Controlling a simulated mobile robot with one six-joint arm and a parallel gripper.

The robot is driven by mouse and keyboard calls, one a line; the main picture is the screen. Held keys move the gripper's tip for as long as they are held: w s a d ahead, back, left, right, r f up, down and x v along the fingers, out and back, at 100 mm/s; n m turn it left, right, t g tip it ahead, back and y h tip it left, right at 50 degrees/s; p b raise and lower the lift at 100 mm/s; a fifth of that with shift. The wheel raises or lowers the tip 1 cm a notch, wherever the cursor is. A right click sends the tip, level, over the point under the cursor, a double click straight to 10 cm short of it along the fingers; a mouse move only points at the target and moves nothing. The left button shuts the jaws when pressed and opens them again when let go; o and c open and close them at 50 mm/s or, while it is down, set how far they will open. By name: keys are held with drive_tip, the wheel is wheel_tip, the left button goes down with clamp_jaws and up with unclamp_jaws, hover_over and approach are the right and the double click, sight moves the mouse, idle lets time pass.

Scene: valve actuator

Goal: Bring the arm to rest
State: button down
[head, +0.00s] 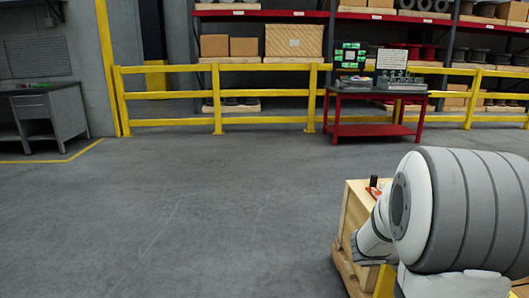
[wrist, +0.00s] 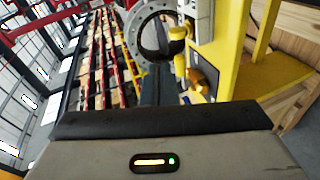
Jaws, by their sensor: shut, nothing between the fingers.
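My arm (head: 455,215) fills the lower right of the head view, with grey ribbed and white parts close to the camera. My gripper does not show in the head view. In the wrist view, the gripper housing spans the bottom, and the narrow dark fingers of my gripper (wrist: 159,80) stick up from it. They are shut and nothing shows between them. A grey ring flange with bolt holes (wrist: 133,22) stands beyond the fingertips. I cannot tell whether they touch it.
A yellow frame (wrist: 238,70) stands right of the fingers in the wrist view. In the head view, a wooden crate (head: 354,212) is partly behind my arm. A red table (head: 372,130) stands before a yellow railing (head: 260,66). The floor at left and centre is clear.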

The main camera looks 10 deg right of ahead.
drive_tip(key=s+a+r+y+p, duration=0.4)
drive_tip(key=a+r+p, duration=0.4)
drive_tip(key=a, duration=0.3)
drive_tip(key=s+a+r+t+y+p, duration=0.1)
drive_tip(key=s+a+r+y+p, duration=0.3)
drive_tip(key=a+r+p, duration=0.5)
drive_tip(key=s+a+r+y+p, duration=0.4)
drive_tip(key=a+r+y+p, duration=0.2)
drive_tip(key=a, duration=0.6)
wheel_tip(320, 180, up, 3)
drive_tip(key=p, duration=0.2)
drive_tip(key=shift+a+r+n+y+p, duration=0.2)
drive_tip(key=shift+a+n+y+p, duration=0.1)
drive_tip(key=shift+a+n+p, duration=0.1)
